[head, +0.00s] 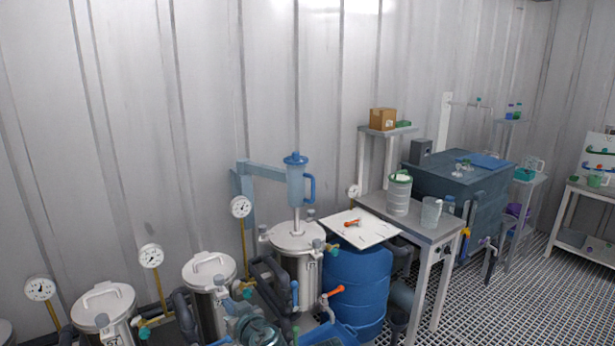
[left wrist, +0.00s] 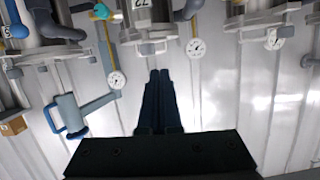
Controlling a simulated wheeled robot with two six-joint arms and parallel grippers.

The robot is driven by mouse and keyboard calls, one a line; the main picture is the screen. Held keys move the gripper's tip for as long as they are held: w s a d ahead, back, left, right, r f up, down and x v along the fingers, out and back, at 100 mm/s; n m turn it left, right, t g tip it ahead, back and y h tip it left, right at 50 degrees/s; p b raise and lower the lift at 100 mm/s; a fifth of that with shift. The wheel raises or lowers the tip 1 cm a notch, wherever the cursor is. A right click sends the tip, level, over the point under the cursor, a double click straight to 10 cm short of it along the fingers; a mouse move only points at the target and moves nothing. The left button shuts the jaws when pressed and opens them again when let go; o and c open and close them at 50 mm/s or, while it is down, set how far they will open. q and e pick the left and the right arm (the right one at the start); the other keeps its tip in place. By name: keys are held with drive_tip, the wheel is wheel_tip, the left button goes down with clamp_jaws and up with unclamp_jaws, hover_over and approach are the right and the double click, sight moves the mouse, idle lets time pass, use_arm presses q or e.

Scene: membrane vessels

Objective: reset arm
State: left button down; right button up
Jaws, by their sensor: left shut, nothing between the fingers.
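My left gripper (left wrist: 160,75) shows in the left wrist view, its two dark fingers together with nothing between them. It is in free space in front of the pale metal wall, and that view shows the vessels upside down along its top edge. I cannot make out either gripper in the head view. My right gripper is in neither view.
Steel vessels (head: 211,285) with gauges (head: 151,256) line the wall at left. A blue barrel (head: 358,290) carries a white board (head: 371,232). A grey table (head: 425,231) stands right. Grating floor (head: 520,290) is clear.

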use_arm(q)
drive_tip(key=s+d+f+m+g+h+p, duration=0.1)
drive_tip(key=s+d+f+m+g+h, duration=0.2)
drive_tip(key=s, duration=0.7)
drive_tip(key=s+d+f+m+g+h+p, duration=0.1)
drive_tip(key=s+d+f+m+g+h, duration=0.3)
drive_tip(key=s+d+f+m+g, duration=0.3)
drive_tip(key=s+d+f+g, duration=0.2)
drive_tip(key=s+d+f, duration=0.1)
drive_tip(key=shift+d+f, duration=0.2)
drive_tip(key=shift+d, duration=0.05)
drive_tip(key=c, duration=1.5)
unclamp_jaws()
drive_tip(key=shift+c, duration=0.2)
